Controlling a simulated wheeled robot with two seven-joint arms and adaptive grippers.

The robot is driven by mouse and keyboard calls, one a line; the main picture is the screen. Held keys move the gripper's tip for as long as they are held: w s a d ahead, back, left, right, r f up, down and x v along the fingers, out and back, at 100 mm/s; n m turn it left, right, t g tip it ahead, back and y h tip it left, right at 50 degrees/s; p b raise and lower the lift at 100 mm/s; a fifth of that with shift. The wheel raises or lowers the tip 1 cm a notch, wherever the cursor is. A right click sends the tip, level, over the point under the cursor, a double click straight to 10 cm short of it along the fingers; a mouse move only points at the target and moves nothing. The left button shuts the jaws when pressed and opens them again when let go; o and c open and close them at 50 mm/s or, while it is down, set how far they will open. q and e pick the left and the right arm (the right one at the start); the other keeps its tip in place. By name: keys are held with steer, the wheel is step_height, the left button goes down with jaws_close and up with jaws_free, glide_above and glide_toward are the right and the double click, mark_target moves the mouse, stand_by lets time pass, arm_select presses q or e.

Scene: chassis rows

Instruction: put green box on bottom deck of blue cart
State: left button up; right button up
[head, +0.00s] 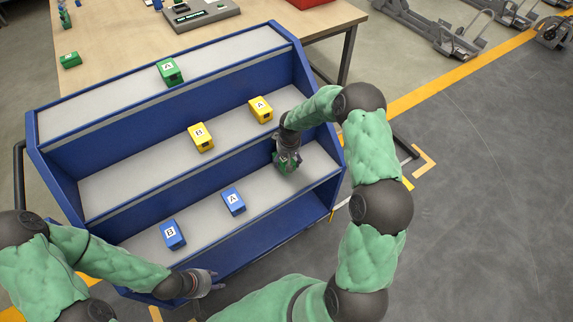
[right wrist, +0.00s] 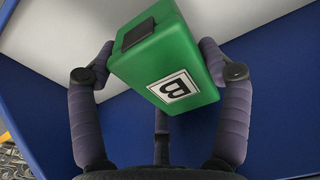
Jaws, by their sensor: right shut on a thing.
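The green box with a B label (right wrist: 170,70) is between the fingers of my right gripper (right wrist: 165,75), which is shut on it. In the head view the box (head: 287,163) shows only partly under the gripper, over the right end of the lowest grey deck. I cannot tell whether it touches the deck. The blue cart (head: 45,160) has stepped grey decks; the bottom one (head: 265,185) bears a blue box A (head: 233,201) and a blue box B (head: 173,235). My left gripper (head: 208,282) is open and empty by the cart's front lower edge.
A yellow box A (head: 261,109) and a yellow box B (head: 201,137) sit on the middle deck. A green box A (head: 170,71) is on the top deck. A wooden table (head: 110,50) stands behind the cart. The bottom deck is bare between blue box A and the held box.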

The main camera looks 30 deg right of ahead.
mark_target(286, 163)
steer(key=shift+w+d+f, duration=0.15)
steer(key=shift+w+f, duration=0.15)
steer(key=shift+f, duration=0.1)
steer(key=shift+f+b, duration=0.9)
steer(key=shift+f, duration=0.55)
steer(key=shift+f, duration=0.15)
steer(key=o, duration=1.1)
steer(key=shift+o, duration=0.2)
steer(key=shift+r, duration=0.4)
steer(key=r+p, duration=0.1)
steer(key=r, duration=0.2)
steer(key=s+r+p, duration=0.1)
steer(key=r+p, duration=0.1)
steer(key=r, duration=0.2)
steer(key=r+p, duration=0.1)
steer(key=r, duration=0.3)
steer(key=shift+s+r, duration=0.2)
steer(key=shift+s, duration=0.05)
